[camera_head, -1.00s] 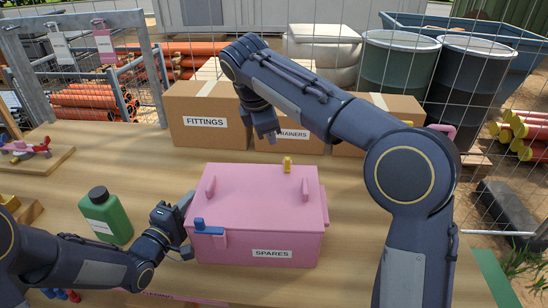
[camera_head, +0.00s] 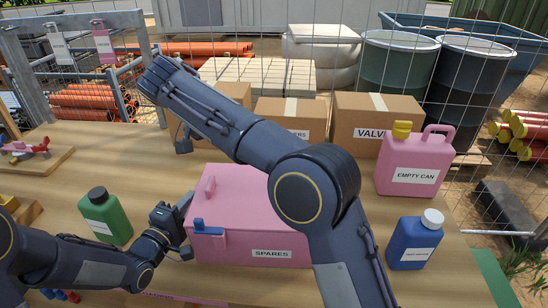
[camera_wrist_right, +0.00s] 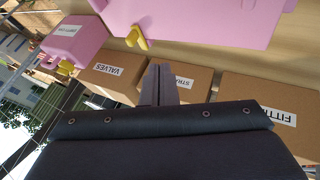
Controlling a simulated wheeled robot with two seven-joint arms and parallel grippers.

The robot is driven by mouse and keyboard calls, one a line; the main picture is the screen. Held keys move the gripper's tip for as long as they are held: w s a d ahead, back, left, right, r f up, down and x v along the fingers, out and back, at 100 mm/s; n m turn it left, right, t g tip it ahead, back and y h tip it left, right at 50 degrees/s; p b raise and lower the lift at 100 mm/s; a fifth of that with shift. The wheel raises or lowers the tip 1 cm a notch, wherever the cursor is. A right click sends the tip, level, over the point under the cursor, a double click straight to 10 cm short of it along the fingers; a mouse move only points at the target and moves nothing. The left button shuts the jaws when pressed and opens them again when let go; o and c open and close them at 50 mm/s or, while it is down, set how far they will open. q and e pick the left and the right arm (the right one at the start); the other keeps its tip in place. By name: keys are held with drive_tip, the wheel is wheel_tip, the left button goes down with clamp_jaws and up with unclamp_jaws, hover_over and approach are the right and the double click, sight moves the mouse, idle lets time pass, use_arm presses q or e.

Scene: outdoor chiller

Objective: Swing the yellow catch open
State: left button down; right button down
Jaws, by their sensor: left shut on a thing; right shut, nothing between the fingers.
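The pink box (camera_head: 250,215) labelled SPARES stands on the table with its lid down. A blue catch (camera_head: 203,228) is on its front left. The yellow catch (camera_wrist_right: 137,38) sticks out from the box's back edge in the right wrist view; in the head view my right arm hides it. My left gripper (camera_head: 183,208) is shut at the box's left side; the exact part held is hard to see. My right gripper (camera_head: 183,144) is shut and empty behind the box's back left; its fingers (camera_wrist_right: 160,83) also show in the right wrist view, apart from the catch.
Cardboard boxes (camera_head: 372,125) line the table's back. A pink can (camera_head: 415,165) and a blue bottle (camera_head: 415,240) stand on the right, a green bottle (camera_head: 105,215) on the left. A wire fence (camera_head: 500,190) is behind. My right arm crosses over the pink box.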

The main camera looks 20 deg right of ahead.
idle(0.3)
drive_tip(key=x, duration=1)
drive_tip(key=d, duration=0.2)
drive_tip(key=shift+s+d, duration=0.25)
drive_tip(key=shift+s, duration=0.1)
drive_tip(key=shift+s+d, duration=0.2)
drive_tip(key=shift+d, duration=0.45)
